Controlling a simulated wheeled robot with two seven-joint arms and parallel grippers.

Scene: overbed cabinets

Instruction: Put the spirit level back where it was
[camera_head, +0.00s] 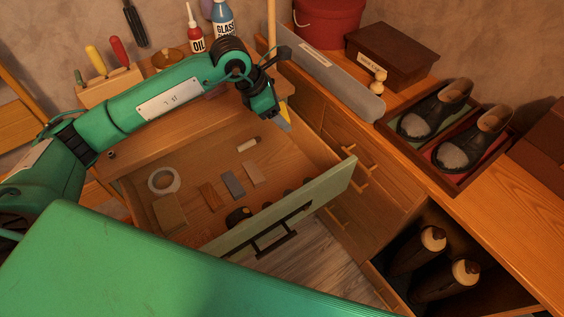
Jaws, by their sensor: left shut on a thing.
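My left gripper (270,110) is above the far right part of the open drawer (204,172). It is shut on a small yellow and grey-blue thing (284,113), which looks like the spirit level. The gripper hides much of it, so its full shape cannot be told. The held thing is seen against the drawer's far right corner; whether it touches the drawer cannot be told. My right gripper is not in view.
The drawer holds a tape roll (163,181), flat blocks and a pale cylinder (247,145), with bare floor between them. Its green front (320,195) stands out. Bottles (195,37) stand behind; a long grey board (335,82) and shoes (437,113) are at right.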

